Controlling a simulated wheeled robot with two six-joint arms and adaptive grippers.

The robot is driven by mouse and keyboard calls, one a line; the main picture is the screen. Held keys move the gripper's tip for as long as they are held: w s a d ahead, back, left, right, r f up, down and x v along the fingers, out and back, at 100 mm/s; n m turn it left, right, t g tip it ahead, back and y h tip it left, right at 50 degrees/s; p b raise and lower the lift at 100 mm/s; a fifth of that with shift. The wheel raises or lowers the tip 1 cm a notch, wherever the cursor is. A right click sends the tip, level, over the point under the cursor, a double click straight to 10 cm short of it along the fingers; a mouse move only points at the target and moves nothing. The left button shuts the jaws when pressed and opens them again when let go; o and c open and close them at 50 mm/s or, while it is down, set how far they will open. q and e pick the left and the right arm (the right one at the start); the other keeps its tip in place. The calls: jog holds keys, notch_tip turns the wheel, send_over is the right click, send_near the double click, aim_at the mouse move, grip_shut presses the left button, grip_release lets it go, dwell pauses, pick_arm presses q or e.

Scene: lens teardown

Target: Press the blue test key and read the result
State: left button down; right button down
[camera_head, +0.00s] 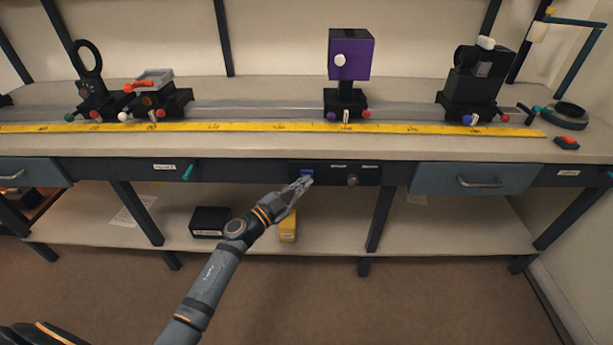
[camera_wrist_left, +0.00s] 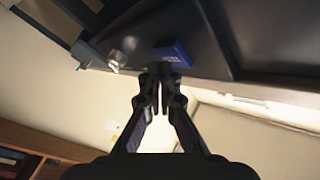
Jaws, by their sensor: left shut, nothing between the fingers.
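The blue test key (camera_head: 307,173) sits on the dark panel (camera_head: 330,173) under the bench top's front edge. In the left wrist view the blue key (camera_wrist_left: 173,54) is just ahead of the fingertips and slightly right. My left gripper (camera_head: 303,182) is shut and empty, with its tips at or very near the key; I cannot tell whether they touch. It also shows in the left wrist view (camera_wrist_left: 160,72). A round knob (camera_head: 352,180) is right of the key on the panel. I see no readable result. My right gripper is not in view.
Above, the bench carries a purple box on a mount (camera_head: 350,55), other mounts and a yellow ruler strip (camera_head: 250,126). A drawer (camera_head: 475,179) is to the right. A black box (camera_head: 210,221) and a yellow box (camera_head: 288,227) stand on the lower shelf.

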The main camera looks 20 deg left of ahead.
pick_arm(q)
jog(key=shift+w+a, duration=0.1)
jog(key=shift+w, duration=0.3)
dwell(0.3)
jog(key=shift+s, duration=0.1)
jog(key=shift+s+d+p, duration=0.2)
jog(key=shift+s+p, duration=0.45)
jog(key=shift+s, duration=0.05)
jog(key=s+p, duration=0.1)
jog(key=s, duration=0.1)
jog(key=s+d+p, duration=0.1)
jog(key=s, duration=0.1)
jog(key=shift+s+d, duration=0.2)
jog(key=shift+s, duration=0.2)
